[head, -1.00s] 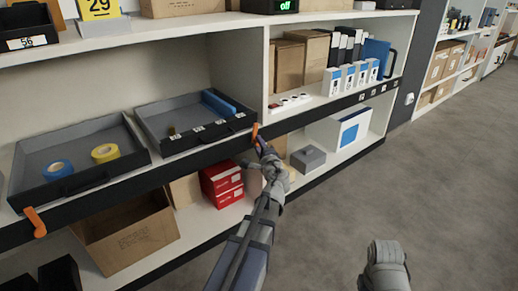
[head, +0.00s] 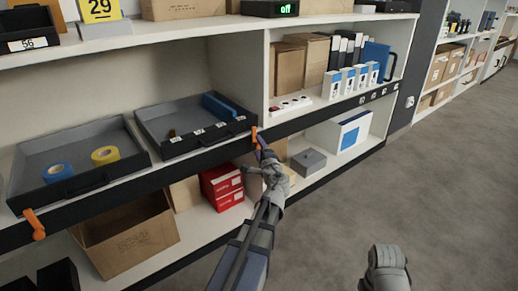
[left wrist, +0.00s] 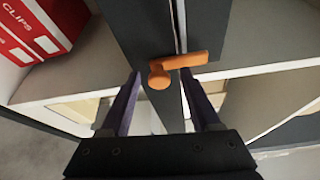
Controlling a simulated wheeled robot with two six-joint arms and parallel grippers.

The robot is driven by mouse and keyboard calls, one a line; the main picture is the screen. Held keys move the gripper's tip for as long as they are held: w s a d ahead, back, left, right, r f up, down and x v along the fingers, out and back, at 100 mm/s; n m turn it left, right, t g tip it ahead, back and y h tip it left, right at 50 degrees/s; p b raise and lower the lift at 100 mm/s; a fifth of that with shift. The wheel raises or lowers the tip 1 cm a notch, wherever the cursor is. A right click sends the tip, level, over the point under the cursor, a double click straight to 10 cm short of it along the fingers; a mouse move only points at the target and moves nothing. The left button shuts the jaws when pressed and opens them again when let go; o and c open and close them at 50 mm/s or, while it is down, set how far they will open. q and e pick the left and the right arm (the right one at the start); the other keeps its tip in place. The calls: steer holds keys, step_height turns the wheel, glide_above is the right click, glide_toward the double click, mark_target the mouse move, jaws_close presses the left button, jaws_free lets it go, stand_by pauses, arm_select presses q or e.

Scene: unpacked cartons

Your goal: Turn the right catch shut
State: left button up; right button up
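The right catch (head: 254,134) is a small orange lever on the dark shelf edge, at the right tray's right corner. In the left wrist view the orange catch (left wrist: 188,64) lies across a dark strip, its round end between my fingertips and its bar reaching right. My left gripper (left wrist: 161,75) is open, with one finger on each side of the round end. I cannot tell whether they touch it. In the head view my left gripper (head: 264,148) is just below the catch and partly hidden by its arm. My right gripper's fingers are not visible.
A second orange catch (head: 35,225) hangs at the left tray's (head: 92,180) front corner. The right tray (head: 215,137) holds a blue item. Below are red boxes (head: 222,186), an open carton (head: 130,238) and a grey box (head: 308,161). Floor on the right is clear.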

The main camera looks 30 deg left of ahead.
arm_select(q)
steer(key=shift+d, duration=0.1)
steer(key=v, duration=0.7)
steer(key=shift+s+d, duration=0.25)
steer(key=shift+s, duration=0.05)
stand_by(0.3)
